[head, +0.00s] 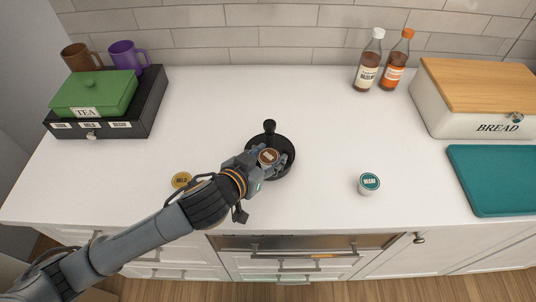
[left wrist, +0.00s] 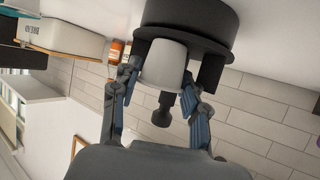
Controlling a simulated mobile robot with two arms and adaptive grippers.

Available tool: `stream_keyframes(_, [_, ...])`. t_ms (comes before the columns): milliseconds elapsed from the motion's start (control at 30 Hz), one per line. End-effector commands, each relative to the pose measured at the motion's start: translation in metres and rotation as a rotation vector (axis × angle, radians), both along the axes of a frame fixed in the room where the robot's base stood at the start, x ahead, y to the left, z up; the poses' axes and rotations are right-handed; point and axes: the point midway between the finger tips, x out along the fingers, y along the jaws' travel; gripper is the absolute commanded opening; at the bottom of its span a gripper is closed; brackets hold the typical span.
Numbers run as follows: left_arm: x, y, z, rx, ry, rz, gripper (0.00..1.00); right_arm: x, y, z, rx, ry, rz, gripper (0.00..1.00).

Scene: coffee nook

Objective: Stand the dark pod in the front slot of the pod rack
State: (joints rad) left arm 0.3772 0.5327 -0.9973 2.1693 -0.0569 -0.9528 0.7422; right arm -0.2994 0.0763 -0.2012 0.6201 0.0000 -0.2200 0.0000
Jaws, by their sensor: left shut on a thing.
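The dark pod (head: 268,156) has a brown lid and a white tapered body, which shows in the left wrist view (left wrist: 164,66). My left gripper (head: 270,160) is shut on it, one finger on each side of the body. The pod is upright in the head view, over the front part of the round black pod rack (head: 287,171). The rack's knobbed post (head: 269,127) stands behind the pod. The rack also shows in the left wrist view (left wrist: 215,14). The gripper hides the front slot, and I cannot tell whether the pod touches the rack. My right gripper is out of view.
A gold-lidded pod (head: 181,180) lies left of the rack, partly near my arm. A teal-lidded pod (head: 368,183) stands to the right. A tea box (head: 95,95), two bottles (head: 368,62), a bread box (head: 480,105) and a teal board (head: 495,180) are farther off.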

Motion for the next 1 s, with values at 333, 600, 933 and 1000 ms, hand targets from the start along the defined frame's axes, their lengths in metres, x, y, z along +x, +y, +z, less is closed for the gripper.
stream_keyframes(333, [0.0,0.0,-0.002,-0.001,0.0,0.0,0.54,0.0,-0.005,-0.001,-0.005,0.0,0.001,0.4])
stream_keyframes(600, [-0.002,0.002,0.002,0.0,0.0,0.0,0.54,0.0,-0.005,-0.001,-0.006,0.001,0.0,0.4])
stream_keyframes(933, [-0.051,0.032,0.027,-0.001,0.0,-0.002,0.54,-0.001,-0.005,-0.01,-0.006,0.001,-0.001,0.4])
stream_keyframes(1000, [-0.063,0.04,0.035,-0.001,0.001,0.0,0.54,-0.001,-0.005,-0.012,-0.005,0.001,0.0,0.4])
